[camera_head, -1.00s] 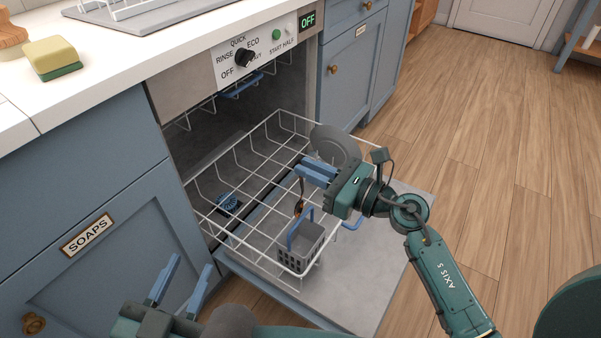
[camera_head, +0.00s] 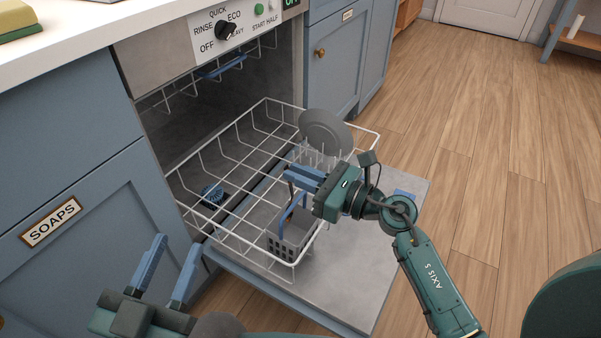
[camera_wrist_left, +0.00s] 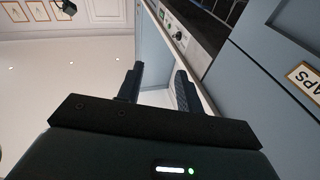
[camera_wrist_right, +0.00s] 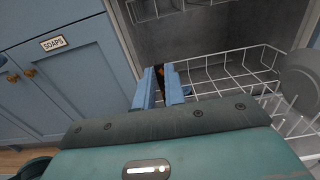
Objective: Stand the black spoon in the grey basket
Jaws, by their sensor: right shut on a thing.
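The grey basket (camera_head: 283,246), with a blue handle (camera_head: 293,212), stands at the near corner of the pulled-out dishwasher rack. My right gripper (camera_head: 303,178) is just above the basket and its handle, shut. A dark, partly orange-brown piece (camera_wrist_right: 161,76) shows between its fingertips in the right wrist view, which fits the black spoon. In the head view the spoon is mostly hidden by the fingers and handle, so I cannot tell whether its lower end is inside the basket. My left gripper (camera_head: 177,246) is open and empty, left of the rack; its parted fingers also show in the left wrist view (camera_wrist_left: 160,76).
The white wire rack (camera_head: 218,150) rests over the open dishwasher door (camera_head: 375,270). A grey plate (camera_head: 325,131) stands at its right back. A dark blue brush-like item (camera_head: 212,195) lies at its left. Blue cupboards (camera_head: 75,190) flank the dishwasher; open floor lies to the right.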

